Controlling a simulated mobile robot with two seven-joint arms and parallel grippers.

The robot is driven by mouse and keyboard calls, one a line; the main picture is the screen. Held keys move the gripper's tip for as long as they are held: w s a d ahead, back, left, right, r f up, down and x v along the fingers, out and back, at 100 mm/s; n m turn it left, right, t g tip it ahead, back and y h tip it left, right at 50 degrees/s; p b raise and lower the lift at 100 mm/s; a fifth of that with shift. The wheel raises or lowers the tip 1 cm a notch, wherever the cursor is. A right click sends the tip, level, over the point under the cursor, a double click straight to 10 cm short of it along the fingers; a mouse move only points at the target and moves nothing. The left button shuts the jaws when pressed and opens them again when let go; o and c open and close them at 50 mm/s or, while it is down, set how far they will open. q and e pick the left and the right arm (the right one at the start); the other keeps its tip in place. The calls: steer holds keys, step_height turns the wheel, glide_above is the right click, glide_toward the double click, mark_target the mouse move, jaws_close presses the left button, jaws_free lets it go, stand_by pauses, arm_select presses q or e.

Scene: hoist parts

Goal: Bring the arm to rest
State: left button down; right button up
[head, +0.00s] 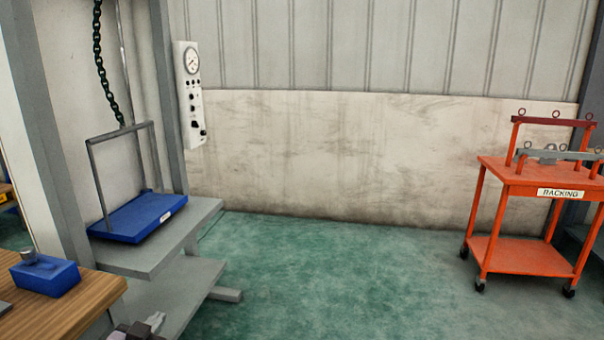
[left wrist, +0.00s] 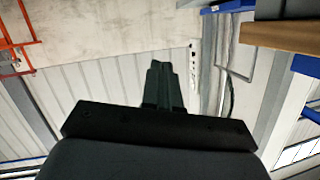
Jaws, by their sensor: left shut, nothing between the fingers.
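My left gripper (left wrist: 162,70) points away from the camera in the left wrist view, with its dark fingers together and nothing between them. In the head view only a small part of the left gripper (head: 150,324) shows at the bottom edge, low beside the wooden bench; the rest of the arm is cut off by the frame. It appears to touch nothing. My right gripper is in neither view.
A wooden bench (head: 75,305) with a blue box (head: 46,276) is at lower left. Behind it, a grey stand (head: 165,245) bears a blue tray (head: 120,222) with a frame, under a dark chain (head: 103,70). An orange cart (head: 520,255) stands right. Green floor between is clear.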

arm_select(q)
steer(key=s+d+f+g, duration=0.1)
steer(key=s+d+f, duration=0.2)
steer(key=s, duration=0.6)
steer(key=s+d+f+g+h, duration=0.1)
steer(key=s+d+f+g, duration=0.1)
steer(key=s+f, duration=0.4)
steer(key=s+d+f+n+g+h, duration=0.1)
steer(key=s+d+f, duration=0.4)
steer(key=s, duration=0.8)
steer(key=shift+s+f+g, duration=0.3)
steer(key=shift+d, duration=0.1)
